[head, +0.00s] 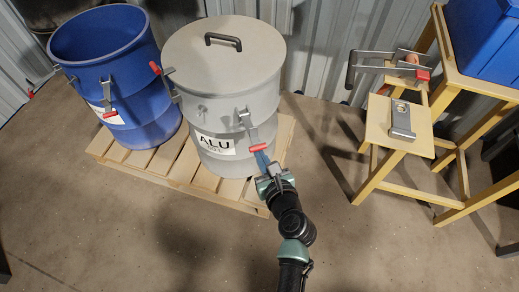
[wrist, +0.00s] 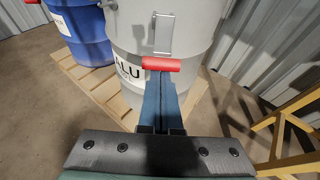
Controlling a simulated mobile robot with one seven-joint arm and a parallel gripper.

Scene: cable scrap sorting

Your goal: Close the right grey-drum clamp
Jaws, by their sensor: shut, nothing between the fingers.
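The grey drum (head: 215,105) stands upright with its grey lid (head: 222,48) on, marked ALU. Its right clamp (head: 249,130) is on the front right wall, its lever pointing down with a red grip (head: 257,148) at the lower end. In the wrist view the red grip (wrist: 147,64) lies across the fingertips, below a metal loop (wrist: 163,33). I cannot tell whether the clamp is latched. My gripper (head: 262,160) is shut and empty, its blue fingers (wrist: 162,95) at the red grip, touching or very close. The drum's left clamp (head: 163,75) has its red-tipped lever sticking outward.
The drum shares a wooden pallet (head: 205,183) with an open blue drum (head: 105,45) on the left. A wooden stand (head: 425,143) with a blue bin (head: 487,38) and metal tools is on the right. The floor between is clear.

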